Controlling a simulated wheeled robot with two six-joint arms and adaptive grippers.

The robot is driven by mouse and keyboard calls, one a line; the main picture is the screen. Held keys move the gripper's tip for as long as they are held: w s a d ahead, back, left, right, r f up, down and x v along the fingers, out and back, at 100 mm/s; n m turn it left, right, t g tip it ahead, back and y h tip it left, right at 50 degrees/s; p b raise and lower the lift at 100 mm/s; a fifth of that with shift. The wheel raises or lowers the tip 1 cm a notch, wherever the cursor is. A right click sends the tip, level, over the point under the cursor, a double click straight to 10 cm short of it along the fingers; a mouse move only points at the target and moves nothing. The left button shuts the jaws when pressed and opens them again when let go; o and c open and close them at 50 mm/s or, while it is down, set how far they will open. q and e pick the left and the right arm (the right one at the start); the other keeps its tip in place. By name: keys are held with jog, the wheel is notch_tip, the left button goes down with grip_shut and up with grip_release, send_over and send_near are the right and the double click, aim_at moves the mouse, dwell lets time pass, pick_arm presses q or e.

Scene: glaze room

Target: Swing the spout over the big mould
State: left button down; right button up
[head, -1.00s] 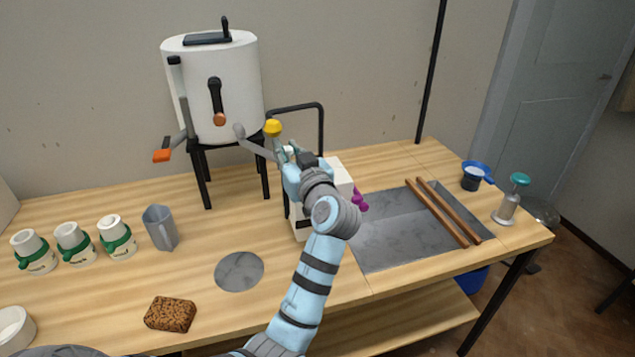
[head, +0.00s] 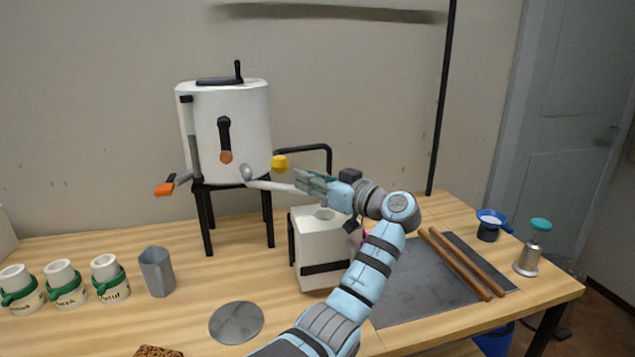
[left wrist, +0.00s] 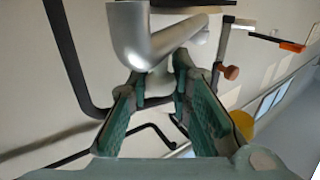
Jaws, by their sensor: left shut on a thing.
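The grey spout (head: 270,184) runs rightward from the front of the white tank (head: 228,130). My left gripper (head: 300,182) is shut on the spout's outer part; the fingers cover its end in the head view. In the left wrist view the grey pipe (left wrist: 135,35) bends close in front of my fingertips (left wrist: 158,78). The big mould (head: 308,248) is a white block with a dark band and a round hole on top. It stands upright on the table, below my gripper in the picture. Whether the spout's end is exactly above the hole cannot be told. My right gripper is not in view.
A yellow knob (head: 280,162) and a black bent rail (head: 328,160) are close behind the spout. Three small green-banded moulds (head: 63,283) and a grey jug (head: 157,272) stand left. A round grey disc (head: 236,322) lies in front. Two wooden sticks (head: 460,262) lie right.

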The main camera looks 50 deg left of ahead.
pick_arm(q)
jog(key=shift+f, duration=0.15)
jog(key=c, duration=1.4)
grip_release()
jog(key=shift+d, duration=0.4)
jog(key=d, duration=1.1)
jog(key=shift+w, duration=0.4)
